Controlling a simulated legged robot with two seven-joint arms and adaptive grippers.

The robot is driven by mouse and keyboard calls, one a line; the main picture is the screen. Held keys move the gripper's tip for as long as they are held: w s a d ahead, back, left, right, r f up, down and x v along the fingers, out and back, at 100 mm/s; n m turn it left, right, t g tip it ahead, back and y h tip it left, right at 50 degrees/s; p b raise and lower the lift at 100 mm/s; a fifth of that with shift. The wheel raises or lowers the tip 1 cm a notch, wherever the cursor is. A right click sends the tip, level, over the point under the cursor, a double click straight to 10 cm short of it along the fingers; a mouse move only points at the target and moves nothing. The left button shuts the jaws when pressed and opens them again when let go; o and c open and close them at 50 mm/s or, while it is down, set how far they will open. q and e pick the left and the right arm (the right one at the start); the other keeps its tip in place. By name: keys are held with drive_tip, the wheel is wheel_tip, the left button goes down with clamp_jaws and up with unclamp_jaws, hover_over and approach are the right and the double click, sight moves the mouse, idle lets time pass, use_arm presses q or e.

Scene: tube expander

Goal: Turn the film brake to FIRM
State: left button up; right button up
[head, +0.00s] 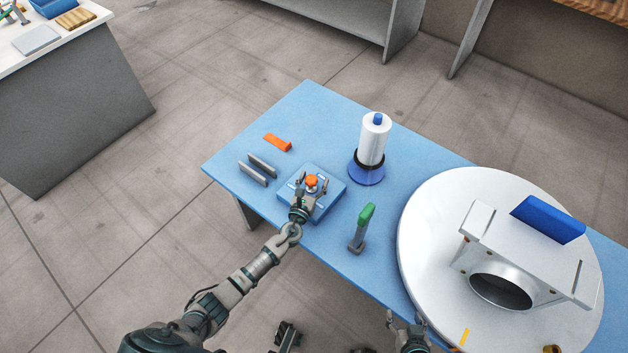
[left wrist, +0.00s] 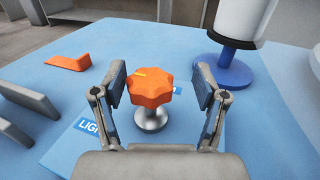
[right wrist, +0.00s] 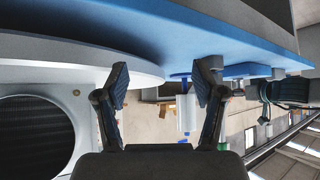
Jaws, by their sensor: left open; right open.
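The film brake is an orange lobed knob (head: 312,181) on a silver stem, standing on a light blue base plate (head: 328,200). In the left wrist view the knob (left wrist: 150,88) carries a yellow mark pointing to the upper left. The plate lettering is partly visible, beginning "LIGH"; the FIRM label is not readable. My left gripper (head: 312,186) is open, with its fingers on either side of the knob; gaps show between pads and knob in the left wrist view (left wrist: 164,90). My right gripper (head: 407,325) is open and empty by the table's front edge, beside the white disc.
A white film roll (head: 373,140) stands on a blue base behind the plate. Two grey bars (head: 257,169) and an orange piece (head: 277,142) lie left. A large white turntable (head: 425,225) bearing a white part (head: 520,250) fills the right.

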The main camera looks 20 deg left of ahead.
use_arm(q)
drive_tip(key=shift+a, duration=0.2)
drive_tip(key=shift+a+f, duration=0.15)
drive_tip(key=shift+a, duration=0.4)
drive_tip(key=c, duration=1.2)
drive_tip(key=shift+o, duration=0.2)
drive_tip(key=shift+d, duration=0.4)
use_arm(e)
drive_tip(key=shift+w+a, duration=0.1)
drive_tip(key=shift+a, duration=0.15)
use_arm(q)
drive_tip(key=shift+a, duration=0.1)
use_arm(e)
drive_tip(key=shift+a, duration=0.15)
use_arm(q)
drive_tip(key=shift+a, duration=0.15)
use_arm(e)
drive_tip(key=shift+w+a+r, duration=0.15)
drive_tip(key=shift+a, duration=0.05)
